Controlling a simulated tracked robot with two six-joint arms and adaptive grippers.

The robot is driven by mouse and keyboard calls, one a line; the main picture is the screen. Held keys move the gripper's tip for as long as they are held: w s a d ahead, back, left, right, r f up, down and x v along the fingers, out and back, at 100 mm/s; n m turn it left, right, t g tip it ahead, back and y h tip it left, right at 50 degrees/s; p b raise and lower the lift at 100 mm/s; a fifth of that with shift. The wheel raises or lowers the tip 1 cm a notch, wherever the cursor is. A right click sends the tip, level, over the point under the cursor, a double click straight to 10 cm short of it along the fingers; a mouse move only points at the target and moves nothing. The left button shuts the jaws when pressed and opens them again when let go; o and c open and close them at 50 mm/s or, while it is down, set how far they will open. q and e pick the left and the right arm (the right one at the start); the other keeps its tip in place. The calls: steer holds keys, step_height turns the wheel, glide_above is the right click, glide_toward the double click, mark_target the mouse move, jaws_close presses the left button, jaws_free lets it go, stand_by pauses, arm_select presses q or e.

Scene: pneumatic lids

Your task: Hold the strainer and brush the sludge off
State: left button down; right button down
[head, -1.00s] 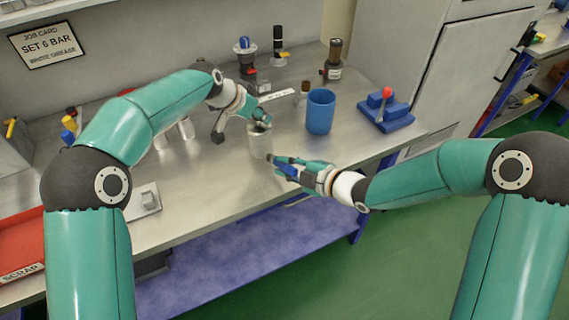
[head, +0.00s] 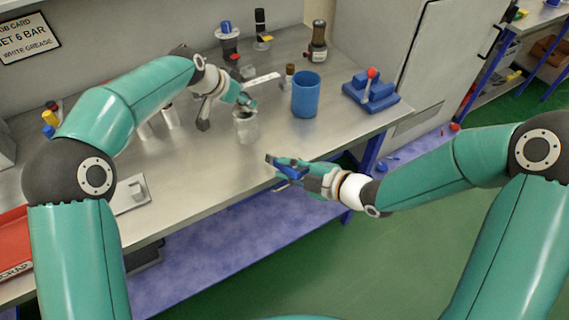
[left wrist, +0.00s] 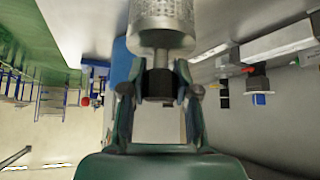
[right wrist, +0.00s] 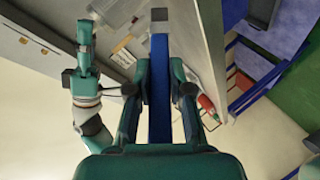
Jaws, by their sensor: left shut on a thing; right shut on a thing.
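The strainer (head: 246,127) is a pale grey perforated cylinder above the bench. My left gripper (head: 248,103) is shut on its dark stem end from above. In the left wrist view the perforated body (left wrist: 162,22) points away from the fingers, with the dark fitting (left wrist: 160,84) between them. The brush also shows upright in the right wrist view (right wrist: 159,90). It is apart from the strainer. I cannot make out sludge on the strainer.
A blue cup (head: 305,97) and a blue block with a red-knobbed lever (head: 371,88) stand right of the strainer. Bottles (head: 318,42) stand at the back. A red tray (head: 14,243) is at far left. The bench front-centre is clear.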

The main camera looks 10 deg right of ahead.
arm_select(q)
steer(key=c, duration=0.8)
jaws_free()
steer(key=shift+r, duration=0.1)
